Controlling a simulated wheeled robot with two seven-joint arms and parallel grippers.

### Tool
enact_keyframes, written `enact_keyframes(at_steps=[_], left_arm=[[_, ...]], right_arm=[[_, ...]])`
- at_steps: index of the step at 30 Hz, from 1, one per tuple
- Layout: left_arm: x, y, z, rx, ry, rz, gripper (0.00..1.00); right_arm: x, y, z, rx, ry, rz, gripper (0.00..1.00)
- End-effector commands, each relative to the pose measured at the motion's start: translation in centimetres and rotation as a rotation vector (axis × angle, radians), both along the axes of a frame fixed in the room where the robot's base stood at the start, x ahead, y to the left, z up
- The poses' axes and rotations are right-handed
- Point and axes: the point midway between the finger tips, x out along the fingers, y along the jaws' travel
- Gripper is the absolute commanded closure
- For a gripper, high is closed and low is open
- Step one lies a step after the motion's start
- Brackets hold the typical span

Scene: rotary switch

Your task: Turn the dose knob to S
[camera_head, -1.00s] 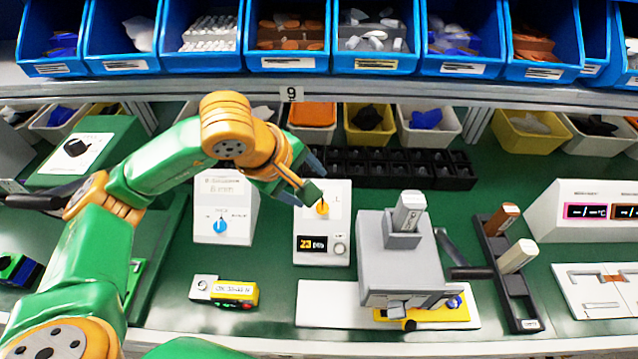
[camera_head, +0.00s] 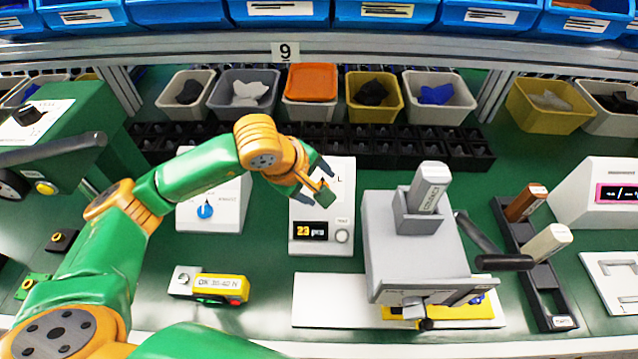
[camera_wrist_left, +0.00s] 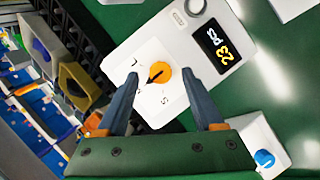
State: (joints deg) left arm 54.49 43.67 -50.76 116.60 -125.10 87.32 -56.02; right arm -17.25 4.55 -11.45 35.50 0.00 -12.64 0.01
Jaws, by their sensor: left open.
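The dose unit is a white box (camera_head: 322,220) with a dark display reading 23 and a round button beside it. Its orange dose knob (camera_wrist_left: 159,72) shows in the left wrist view, with a dark pointer mark toward the lower left, between the printed L and S. The S lies below the knob in that view. My left gripper (camera_wrist_left: 162,78) is open, its two dark fingers on either side of the knob with gaps; contact is not visible. In the head view my left gripper (camera_head: 318,182) covers most of the knob. My right gripper is not in view.
A white box with a blue knob (camera_head: 205,210) stands left of the dose unit. A yellow-and-white device (camera_head: 215,288) lies in front. A grey press-like fixture (camera_head: 415,245) stands close on the right. Black trays (camera_head: 400,150) and bins line the back.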

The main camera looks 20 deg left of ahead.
Motion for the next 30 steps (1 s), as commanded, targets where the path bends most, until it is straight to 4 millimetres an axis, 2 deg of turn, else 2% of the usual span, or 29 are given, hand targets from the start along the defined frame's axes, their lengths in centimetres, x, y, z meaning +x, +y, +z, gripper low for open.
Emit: enact_keyframes(at_steps=[3,10,15,18,25,30], left_arm=[[0.4,-0.2,-0.9,0.001,0.002,0.0,0.31],[0.5,-0.2,-1.1,0.001,-0.001,0.0,0.31],[0.5,-0.2,-1.1,0.001,-0.001,0.0,0.77],[0.5,-0.2,-1.1,0.001,-0.001,0.0,1.0],[0.5,-0.2,-1.2,-0.006,-0.003,0.008,1.0],[0.5,-0.2,-1.6,-0.042,-0.014,0.053,1.0]], right_arm=[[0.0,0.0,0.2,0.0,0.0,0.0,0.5],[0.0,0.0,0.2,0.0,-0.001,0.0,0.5],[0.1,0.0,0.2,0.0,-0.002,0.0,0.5],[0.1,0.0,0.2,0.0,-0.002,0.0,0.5],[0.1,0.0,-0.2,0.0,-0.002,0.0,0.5],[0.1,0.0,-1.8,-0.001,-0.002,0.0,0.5]])
